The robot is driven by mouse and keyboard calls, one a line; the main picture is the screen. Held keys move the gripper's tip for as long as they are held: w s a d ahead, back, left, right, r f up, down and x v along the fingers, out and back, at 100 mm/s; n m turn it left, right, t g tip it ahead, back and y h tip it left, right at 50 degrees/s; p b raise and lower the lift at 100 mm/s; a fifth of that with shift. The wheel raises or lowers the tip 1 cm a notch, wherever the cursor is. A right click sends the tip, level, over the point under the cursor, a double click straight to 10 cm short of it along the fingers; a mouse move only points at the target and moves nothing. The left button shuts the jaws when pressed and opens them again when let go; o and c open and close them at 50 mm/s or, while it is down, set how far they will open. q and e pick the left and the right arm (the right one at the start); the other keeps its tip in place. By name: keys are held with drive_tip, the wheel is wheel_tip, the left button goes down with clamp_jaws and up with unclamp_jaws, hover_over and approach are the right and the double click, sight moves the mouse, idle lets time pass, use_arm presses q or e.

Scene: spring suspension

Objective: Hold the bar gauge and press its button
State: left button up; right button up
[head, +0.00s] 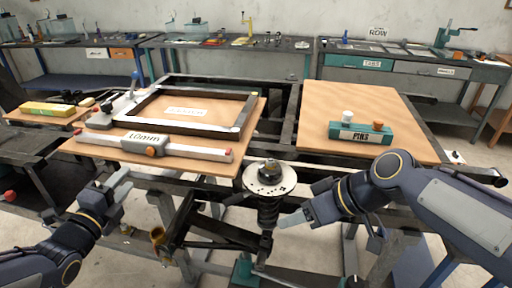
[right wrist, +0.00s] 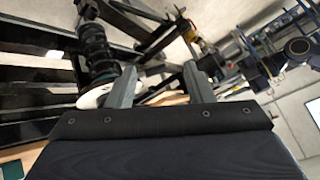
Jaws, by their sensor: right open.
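The bar gauge (head: 190,149) is a long pale bar with red ends and a grey middle housing marked 10mm. It lies along the front of the left wooden board. An orange round button (head: 151,152) shows on the front of its housing. My left gripper (head: 122,183) is in front of and below the board, apart from the gauge, and looks open and empty. My right gripper (head: 287,221) is beside the spring strut, well right of the gauge. In the right wrist view its two fingers (right wrist: 160,84) are apart, with nothing clearly held between them.
The spring strut (head: 269,205) with a white top plate stands between my grippers. A black frame (head: 245,115) lies behind the gauge. A green PINS block (head: 361,136) sits on the right board (head: 345,98). A yellow-green block (head: 46,109) is at far left.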

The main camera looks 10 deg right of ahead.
sight(231, 153)
drive_tip(key=w+a+r+n+y, duration=0.2)
drive_tip(key=w+n+y, duration=0.15)
drive_tip(key=w, duration=0.55)
drive_tip(key=w+a+r+n+y, duration=0.2)
drive_tip(key=w+n, duration=0.3)
drive_tip(key=w, duration=0.5)
drive_tip(key=shift+t, duration=0.3)
drive_tip(key=x, duration=0.7)
drive_tip(key=shift+w+a+f, duration=0.1)
drive_tip(key=shift+f, duration=0.2)
drive_tip(key=shift+c, duration=0.5)
drive_tip(key=shift+h, duration=0.25)
clamp_jaws()
